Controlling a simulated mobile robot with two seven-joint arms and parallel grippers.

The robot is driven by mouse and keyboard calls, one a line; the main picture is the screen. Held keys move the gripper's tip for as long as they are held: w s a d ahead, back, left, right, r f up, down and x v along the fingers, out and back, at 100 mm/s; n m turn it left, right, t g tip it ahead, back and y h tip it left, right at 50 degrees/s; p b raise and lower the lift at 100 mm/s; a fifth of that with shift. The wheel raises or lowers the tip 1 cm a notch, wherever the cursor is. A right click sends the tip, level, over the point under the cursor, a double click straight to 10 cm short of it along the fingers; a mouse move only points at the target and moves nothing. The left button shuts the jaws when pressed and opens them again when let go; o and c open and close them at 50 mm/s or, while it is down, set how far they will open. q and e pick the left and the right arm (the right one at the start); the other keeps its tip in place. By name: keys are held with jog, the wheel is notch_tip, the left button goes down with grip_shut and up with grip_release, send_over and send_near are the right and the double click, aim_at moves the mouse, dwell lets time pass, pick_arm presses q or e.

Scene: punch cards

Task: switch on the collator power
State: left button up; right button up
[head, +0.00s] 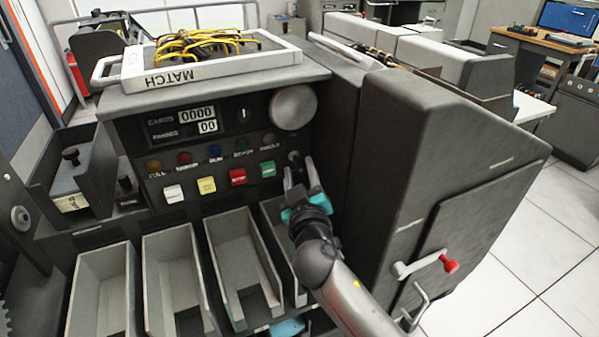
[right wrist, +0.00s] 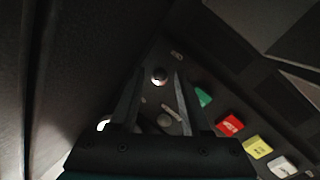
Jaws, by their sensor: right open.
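The collator (head: 125,135) has a dark front panel with counters, a row of lamps and several coloured push buttons. A small toggle switch with a pale tip (head: 293,156) sits at the panel's right end, beside the green button (head: 268,169). My right gripper (head: 300,170) is open in front of the panel, its fingers pointing at this switch. In the right wrist view, the bright round switch tip (right wrist: 159,76) shows between the two open fingertips. I cannot tell whether a finger touches it or which way the switch is set. My left gripper is not in view.
Open card pockets (head: 165,260) stand below the panel. A tall dark cabinet (head: 400,150) with a red-knobbed crank (head: 449,264) stands close right of my right gripper. A white MATCH tray (head: 215,71) with yellow cables lies on top. Tiled floor (head: 550,250) is clear at right.

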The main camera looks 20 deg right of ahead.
grip_shut()
dwell(0.4)
